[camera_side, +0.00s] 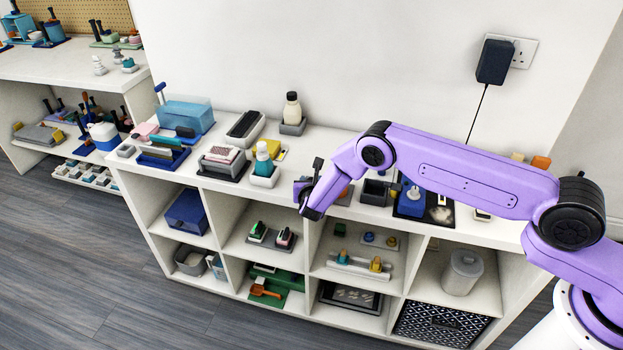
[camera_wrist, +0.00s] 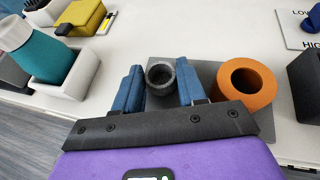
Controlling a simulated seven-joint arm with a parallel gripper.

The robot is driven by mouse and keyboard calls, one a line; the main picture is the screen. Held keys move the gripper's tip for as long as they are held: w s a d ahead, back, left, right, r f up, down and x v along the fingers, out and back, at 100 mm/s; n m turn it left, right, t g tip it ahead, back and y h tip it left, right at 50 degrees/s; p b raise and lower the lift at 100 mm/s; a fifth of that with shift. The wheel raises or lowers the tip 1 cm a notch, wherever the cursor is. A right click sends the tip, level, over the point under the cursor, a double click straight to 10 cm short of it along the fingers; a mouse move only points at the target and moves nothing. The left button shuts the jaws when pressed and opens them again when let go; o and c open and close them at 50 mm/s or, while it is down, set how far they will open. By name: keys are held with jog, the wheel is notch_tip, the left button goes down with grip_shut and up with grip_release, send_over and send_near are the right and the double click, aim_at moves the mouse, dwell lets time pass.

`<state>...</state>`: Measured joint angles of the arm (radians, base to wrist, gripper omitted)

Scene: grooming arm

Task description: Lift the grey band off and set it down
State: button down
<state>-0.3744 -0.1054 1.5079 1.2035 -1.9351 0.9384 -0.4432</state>
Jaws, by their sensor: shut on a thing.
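The grey band (camera_wrist: 160,76) is a short dark grey ring, seen in the wrist view with its round opening facing the camera. My gripper (camera_wrist: 161,84) has its two blue fingers on either side of the band and is shut on it. A flat grey plate (camera_wrist: 208,72) lies behind and beneath, with an orange ring (camera_wrist: 246,84) on its right part. I cannot tell whether the band touches the plate. In the side view my gripper (camera_side: 306,196) is over the front part of the shelf top, and the band is too small to make out.
Left in the wrist view are a teal bottle (camera_wrist: 32,52) in a white holder and a yellow block (camera_wrist: 80,17). A dark block (camera_wrist: 305,85) stands close on the right. The white shelf top (camera_wrist: 125,38) has some bare surface behind the plate.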

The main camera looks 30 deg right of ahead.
jog(key=c, duration=0.6)
grip_release()
jog(key=shift+o, duration=0.2)
jog(key=v, duration=1.7)
jog(key=shift+s, duration=0.2)
jog(key=shift+r, duration=0.1)
